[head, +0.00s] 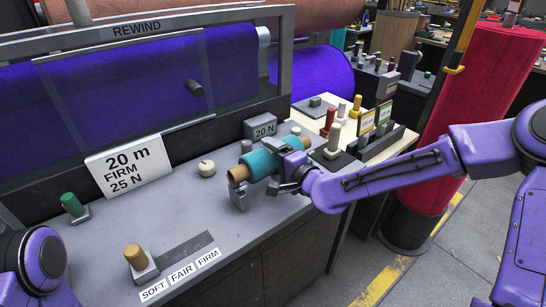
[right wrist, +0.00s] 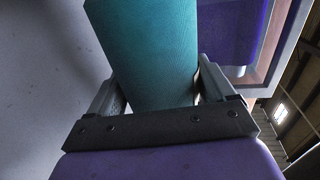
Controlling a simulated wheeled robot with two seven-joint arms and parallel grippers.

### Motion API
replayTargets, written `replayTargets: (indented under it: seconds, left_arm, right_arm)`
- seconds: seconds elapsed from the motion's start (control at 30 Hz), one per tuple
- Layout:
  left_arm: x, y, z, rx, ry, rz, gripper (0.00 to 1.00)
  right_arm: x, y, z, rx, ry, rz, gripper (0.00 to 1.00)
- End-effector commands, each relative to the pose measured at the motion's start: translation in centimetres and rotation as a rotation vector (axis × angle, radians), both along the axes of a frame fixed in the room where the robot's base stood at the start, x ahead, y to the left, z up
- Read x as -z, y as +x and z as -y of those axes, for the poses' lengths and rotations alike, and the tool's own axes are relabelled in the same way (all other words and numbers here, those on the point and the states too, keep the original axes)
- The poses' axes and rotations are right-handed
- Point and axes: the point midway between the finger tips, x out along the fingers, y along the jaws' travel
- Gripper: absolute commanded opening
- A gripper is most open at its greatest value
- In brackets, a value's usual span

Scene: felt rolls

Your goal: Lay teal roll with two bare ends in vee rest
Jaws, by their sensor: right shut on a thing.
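The teal roll (head: 262,164) is held over the grey bench top, its axis slanting up to the right. Its brown bare left end (head: 237,174) shows clearly; the far end is partly hidden by my gripper. My right gripper (head: 285,165) is shut on the roll, reaching it from the right. In the right wrist view the teal roll (right wrist: 150,55) fills the space between the two fingers (right wrist: 155,95). A grey vee rest support (head: 239,199) stands under the left bare end; I cannot tell whether they touch. My left gripper is out of view.
A round cream knob (head: 207,168) lies left of the roll. A "20 N" block (head: 261,127) stands behind it. A "20 m FIRM 25 N" sign (head: 126,167), a green peg (head: 72,205) and a tan peg (head: 136,257) are further left. The front bench surface is mostly clear.

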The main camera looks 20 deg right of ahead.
Motion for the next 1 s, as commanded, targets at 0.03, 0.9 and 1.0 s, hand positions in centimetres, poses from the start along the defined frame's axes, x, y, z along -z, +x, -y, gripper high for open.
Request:
replayTargets:
  seconds: [0.03, 0.9, 1.0]
  left_arm:
    - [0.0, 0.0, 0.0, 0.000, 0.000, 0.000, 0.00]
    - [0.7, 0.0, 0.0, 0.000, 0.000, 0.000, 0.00]
    - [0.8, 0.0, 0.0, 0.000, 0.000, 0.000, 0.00]
  right_arm:
    - [-0.1, 0.0, 0.0, 0.000, 0.001, 0.003, 0.34]
    - [0.7, 0.0, 0.0, 0.000, 0.001, 0.003, 0.34]
    - [0.9, 0.0, 0.0, 0.000, 0.001, 0.003, 0.34]
